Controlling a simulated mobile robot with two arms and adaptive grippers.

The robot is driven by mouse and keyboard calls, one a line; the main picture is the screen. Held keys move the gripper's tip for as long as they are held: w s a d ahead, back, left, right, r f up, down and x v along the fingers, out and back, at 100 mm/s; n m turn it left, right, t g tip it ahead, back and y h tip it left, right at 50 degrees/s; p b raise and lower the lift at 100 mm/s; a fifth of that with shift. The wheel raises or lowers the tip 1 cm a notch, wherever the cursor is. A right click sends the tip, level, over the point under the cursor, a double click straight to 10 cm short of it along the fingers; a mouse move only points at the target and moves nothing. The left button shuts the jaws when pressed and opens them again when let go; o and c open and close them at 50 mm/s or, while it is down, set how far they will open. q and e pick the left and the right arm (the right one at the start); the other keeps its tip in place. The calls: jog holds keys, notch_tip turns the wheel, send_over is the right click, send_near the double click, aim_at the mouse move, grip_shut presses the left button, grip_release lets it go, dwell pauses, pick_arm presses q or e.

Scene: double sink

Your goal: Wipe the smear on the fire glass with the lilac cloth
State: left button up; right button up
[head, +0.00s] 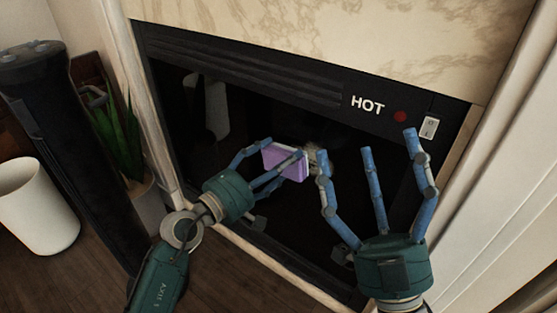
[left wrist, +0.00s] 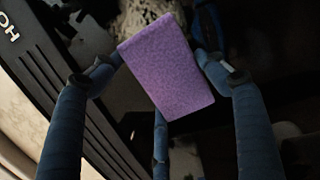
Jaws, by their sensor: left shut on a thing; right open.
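The lilac cloth (head: 284,162) looks like a small flat block and is held by my left gripper (head: 285,148) in front of the dark fire glass (head: 230,135). In the left wrist view the cloth (left wrist: 166,68) sits tilted between the blue fingers. A pale, speckled smear (head: 314,158) shows just right of the cloth, partly hidden by a finger of my right gripper; it also shows beyond the cloth in the left wrist view (left wrist: 143,16). I cannot tell whether the cloth touches the glass. My right gripper (head: 367,148) is open and empty, right of the smear.
A black panel with the word HOT, a red dot (head: 400,116) and a white switch (head: 430,127) runs above the glass. A potted plant (head: 118,130), a dark tower (head: 55,125) and a white bin (head: 38,208) stand at the left.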

aim_at(296, 169)
pick_arm(q)
jog(key=shift+x, duration=0.8)
pick_arm(e)
jog(key=shift+s+r+y, duration=0.3)
jog(key=shift+s+r, duration=0.1)
